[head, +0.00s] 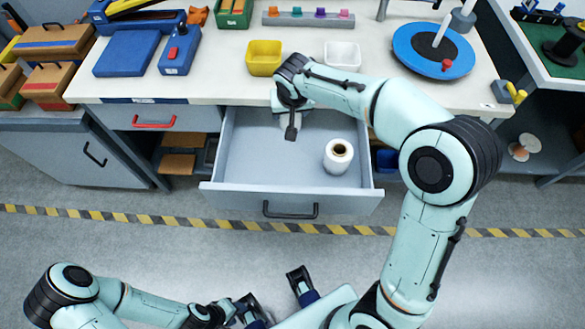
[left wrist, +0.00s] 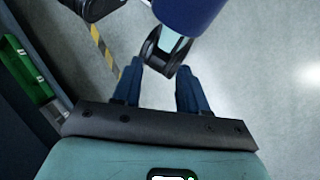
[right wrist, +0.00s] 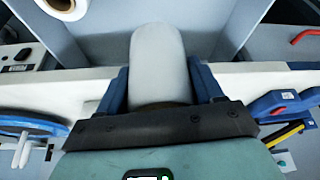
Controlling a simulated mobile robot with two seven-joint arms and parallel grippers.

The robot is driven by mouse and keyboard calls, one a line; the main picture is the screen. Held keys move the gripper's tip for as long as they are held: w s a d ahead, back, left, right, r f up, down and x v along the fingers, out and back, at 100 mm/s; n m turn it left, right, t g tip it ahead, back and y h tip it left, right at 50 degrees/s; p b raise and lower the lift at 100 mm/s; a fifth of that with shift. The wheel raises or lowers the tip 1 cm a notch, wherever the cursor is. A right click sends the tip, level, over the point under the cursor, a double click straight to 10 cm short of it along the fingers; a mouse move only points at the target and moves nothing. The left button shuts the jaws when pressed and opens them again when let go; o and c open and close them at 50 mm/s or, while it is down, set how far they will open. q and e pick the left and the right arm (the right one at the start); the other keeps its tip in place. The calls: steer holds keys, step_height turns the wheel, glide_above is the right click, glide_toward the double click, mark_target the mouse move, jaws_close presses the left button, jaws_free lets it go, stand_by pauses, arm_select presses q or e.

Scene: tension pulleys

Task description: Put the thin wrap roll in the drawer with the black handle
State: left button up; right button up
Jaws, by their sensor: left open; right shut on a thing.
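The drawer with the black handle (head: 290,210) is pulled open below the worktop. My right gripper (head: 289,122) is over the back left part of this drawer. It is shut on a pale, smooth cylinder (right wrist: 158,52), seemingly the thin wrap roll, which the arm mostly hides in the head view. Another white roll (head: 338,156) with a brown core stands upright in the drawer to the right; it also shows at the top left of the right wrist view (right wrist: 62,5). My left gripper (head: 276,297) is open and empty, low above the floor; its apart fingers show in the left wrist view (left wrist: 158,88).
A closed drawer with a red handle (head: 153,122) is to the left. A yellow bin (head: 264,58) and a white bin (head: 342,56) stand on the worktop behind. A blue turntable (head: 434,50) is at the right. The drawer's front middle is clear.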

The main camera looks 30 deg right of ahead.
steer(key=b, duration=0.1)
arm_select(q)
steer(key=shift+t, duration=0.3)
steer(key=f+b, duration=0.2)
steer(key=w+f+b, duration=0.1)
steer(key=f+b, duration=0.1)
steer(key=f, duration=0.1)
steer(key=shift+w+f, duration=0.1)
steer(key=shift+f, duration=0.25)
arm_select(e)
glide_above(294, 158)
steer(key=shift+m, duration=0.4)
step_height(294, 158, down, 19)
steer(key=shift+r, duration=0.15)
steer(key=shift+f+b, duration=0.2)
steer(key=shift+b, duration=0.15)
steer(key=o, duration=1.1)
arm_select(q)
steer(key=shift+w+f, duration=0.15)
steer(key=shift+f, duration=0.05)
